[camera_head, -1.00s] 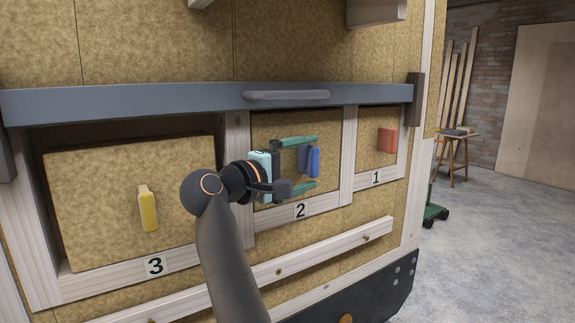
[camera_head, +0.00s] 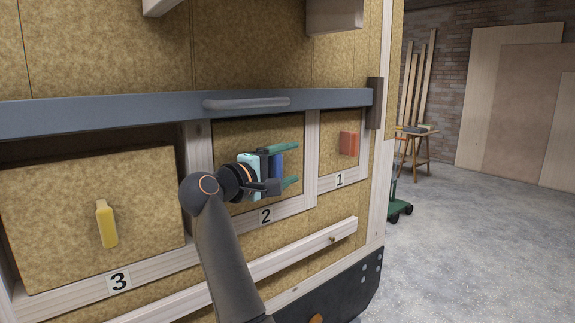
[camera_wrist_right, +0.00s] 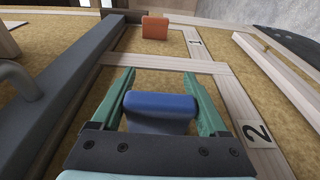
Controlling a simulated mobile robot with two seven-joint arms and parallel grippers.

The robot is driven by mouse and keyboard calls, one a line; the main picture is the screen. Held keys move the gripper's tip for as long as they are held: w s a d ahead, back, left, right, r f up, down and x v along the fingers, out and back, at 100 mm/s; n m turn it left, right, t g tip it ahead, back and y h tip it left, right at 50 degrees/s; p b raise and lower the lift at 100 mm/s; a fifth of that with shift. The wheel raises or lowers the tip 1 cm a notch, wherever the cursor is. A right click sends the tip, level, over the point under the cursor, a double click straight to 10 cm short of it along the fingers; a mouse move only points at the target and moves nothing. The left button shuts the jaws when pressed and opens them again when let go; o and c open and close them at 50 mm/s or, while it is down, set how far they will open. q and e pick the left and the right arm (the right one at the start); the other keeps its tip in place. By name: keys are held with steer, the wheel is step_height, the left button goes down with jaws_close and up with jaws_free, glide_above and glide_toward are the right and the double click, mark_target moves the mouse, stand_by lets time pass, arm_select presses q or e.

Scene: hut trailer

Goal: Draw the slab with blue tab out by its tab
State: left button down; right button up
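The blue tab (camera_head: 277,166) is on the front of the tan slab (camera_head: 230,134) in the middle compartment, marked 2. My right gripper (camera_head: 290,165) reaches it from the left, one green finger above the tab and one below. My left gripper is not in view.
A yellow tab (camera_head: 107,224) is on the slab in compartment 3, and a red tab (camera_head: 348,144) is in compartment 1. A blue-grey rail (camera_head: 150,112) with a handle runs above. A wooden ledge (camera_head: 290,255) runs below. Open floor lies to the right.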

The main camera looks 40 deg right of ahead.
steer(key=c, duration=1)
steer(key=shift+o, duration=0.2)
steer(key=shift+r+b, duration=0.1)
steer(key=shift+b, duration=0.2)
steer(key=shift+s, duration=0.1)
steer(key=s+b, duration=0.5)
steer(key=s, duration=0.2)
steer(key=shift+s+d, duration=0.15)
steer(key=shift+d, duration=0.1)
stand_by(0.8)
stand_by(0.3)
